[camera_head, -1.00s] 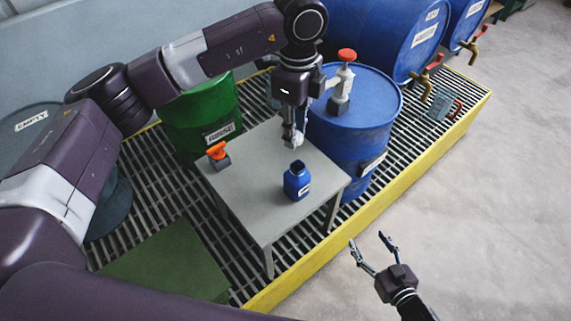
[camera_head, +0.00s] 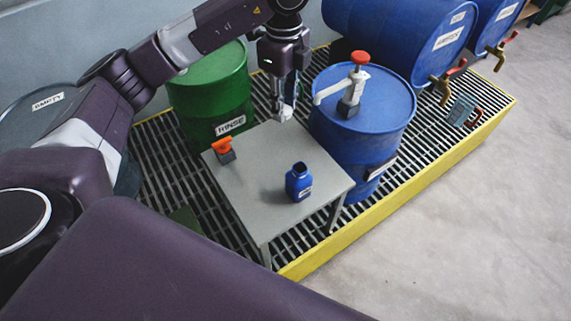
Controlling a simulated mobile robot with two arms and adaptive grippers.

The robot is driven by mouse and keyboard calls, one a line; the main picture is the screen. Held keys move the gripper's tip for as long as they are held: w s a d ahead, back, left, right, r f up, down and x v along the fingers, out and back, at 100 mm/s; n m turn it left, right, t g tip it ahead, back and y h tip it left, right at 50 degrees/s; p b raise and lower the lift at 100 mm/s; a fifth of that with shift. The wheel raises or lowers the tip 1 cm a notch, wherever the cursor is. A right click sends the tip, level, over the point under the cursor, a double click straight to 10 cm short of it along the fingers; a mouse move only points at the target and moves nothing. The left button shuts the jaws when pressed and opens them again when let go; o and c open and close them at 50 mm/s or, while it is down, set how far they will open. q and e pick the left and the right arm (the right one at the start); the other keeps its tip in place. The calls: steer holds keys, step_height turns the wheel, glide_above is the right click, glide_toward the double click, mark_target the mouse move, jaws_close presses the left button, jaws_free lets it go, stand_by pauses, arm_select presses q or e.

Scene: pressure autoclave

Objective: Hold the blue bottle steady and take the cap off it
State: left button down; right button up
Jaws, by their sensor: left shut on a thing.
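The blue bottle (camera_head: 298,184) stands upright on the grey table, near its right front side. Its neck is open, with a dark mouth and no cap on it. My left gripper (camera_head: 284,108) points down above the back edge of the table, behind and apart from the bottle. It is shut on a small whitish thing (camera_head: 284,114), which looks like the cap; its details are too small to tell. My right gripper is out of view, and nothing holds the bottle.
The grey table (camera_head: 250,194) also bears an orange-topped dark item (camera_head: 223,150) at left. A blue drum (camera_head: 358,140) with a red-topped pump (camera_head: 354,82) stands close at right. A green drum (camera_head: 210,95) stands behind left. The yellow-edged grating (camera_head: 400,205) lies around the table.

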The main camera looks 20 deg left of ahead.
mark_target(283, 163)
arm_select(q)
steer(key=shift+a, duration=0.1)
steer(key=shift+f, duration=0.2)
step_height(283, 163, down, 20)
steer(key=shift+r+p, duration=0.25)
steer(key=shift+p, duration=0.9)
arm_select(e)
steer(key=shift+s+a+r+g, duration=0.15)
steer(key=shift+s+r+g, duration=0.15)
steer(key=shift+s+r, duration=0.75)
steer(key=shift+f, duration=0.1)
arm_select(q)
steer(key=c, duration=1.6)
jaws_free()
steer(key=shift+f, duration=0.1)
